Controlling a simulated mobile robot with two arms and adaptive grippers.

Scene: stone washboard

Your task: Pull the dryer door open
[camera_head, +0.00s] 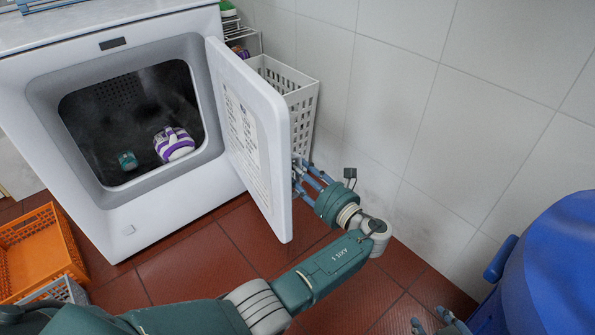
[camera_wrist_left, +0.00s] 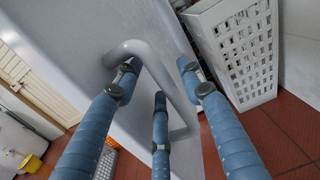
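The white dryer (camera_head: 135,215) stands at the left of the head view. Its door (camera_head: 258,135) stands wide open, swung out to the right, with its inner face toward the drum. My left gripper (camera_head: 303,175) is at the door's outer side. In the left wrist view its blue fingers (camera_wrist_left: 158,82) are spread around the grey door handle (camera_wrist_left: 160,75), not closed tight on it; whether they touch it is unclear. My right gripper (camera_head: 442,318) shows only as spread fingertips at the bottom edge, empty and away from the door.
A purple-and-white item (camera_head: 174,145) and a small teal item (camera_head: 127,161) lie in the drum. A white perforated basket (camera_head: 300,95) stands behind the door by the tiled wall. An orange crate (camera_head: 40,250) is at left, a blue bin (camera_head: 550,265) at right.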

